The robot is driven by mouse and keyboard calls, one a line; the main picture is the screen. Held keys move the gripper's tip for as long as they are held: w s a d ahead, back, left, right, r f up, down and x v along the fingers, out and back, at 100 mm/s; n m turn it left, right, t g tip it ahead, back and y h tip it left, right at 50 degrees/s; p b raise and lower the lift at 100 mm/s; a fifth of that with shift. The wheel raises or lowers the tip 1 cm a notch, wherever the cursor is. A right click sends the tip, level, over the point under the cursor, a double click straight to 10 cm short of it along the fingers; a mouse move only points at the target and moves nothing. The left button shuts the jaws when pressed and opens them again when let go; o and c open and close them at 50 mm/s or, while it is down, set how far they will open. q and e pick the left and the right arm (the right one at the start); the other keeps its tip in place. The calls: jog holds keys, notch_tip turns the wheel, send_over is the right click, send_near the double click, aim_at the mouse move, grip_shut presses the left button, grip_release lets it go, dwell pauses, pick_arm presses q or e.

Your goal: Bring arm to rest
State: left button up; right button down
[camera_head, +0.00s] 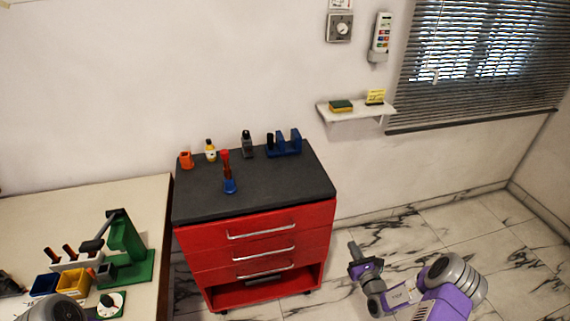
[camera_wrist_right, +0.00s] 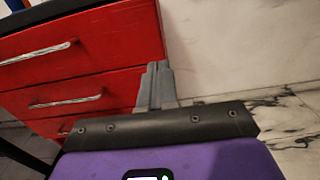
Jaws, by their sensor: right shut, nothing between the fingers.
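My right gripper (camera_head: 354,258) hangs in the air to the right of the red drawer cabinet (camera_head: 212,235), low over the marble floor. In the right wrist view its grey fingers (camera_wrist_right: 156,84) are together with nothing between them. Behind them are the red drawers (camera_wrist_right: 110,50) and the white wall. The purple right arm comes in from the lower right of the head view. My left arm shows only as a grey rounded part at the lower left edge, and its gripper is out of view.
The cabinet's dark top (camera_head: 270,185) holds several bottles, a red-and-blue tool (camera_head: 229,175) and a blue rack (camera_head: 284,145). A beige table (camera_head: 50,215) at left carries a green press (camera_head: 125,245) and small bins. A wall shelf (camera_head: 350,112) is at upper right. The floor at right is clear.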

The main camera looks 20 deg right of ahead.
jog(key=s+a+f+n+g+y, duration=0.2)
jog(key=a+n+g+y, duration=0.15)
jog(key=a, duration=0.55)
jog(key=s+a+f+n+g+y, duration=0.25)
jog(key=a+n+y, duration=0.2)
jog(key=a, duration=0.45)
jog(key=s+a+f+n+g+y, duration=0.15)
jog(key=a+n+g+y, duration=0.3)
jog(key=a, duration=0.45)
jog(key=s+a+f+n+g+h, duration=0.2)
jog(key=s+a+n+g+h, duration=0.1)
jog(key=s+n, duration=0.5)
jog(key=s+a+f+n+g+h, duration=0.2)
jog(key=s+n, duration=0.6)
jog(key=n, duration=0.6)
jog(key=a+g+h, duration=0.1)
jog(key=a+g, duration=0.1)
jog(key=shift+a+f, duration=0.25)
jog(key=shift+a, duration=0.05)
jog(key=shift+h, duration=0.25)
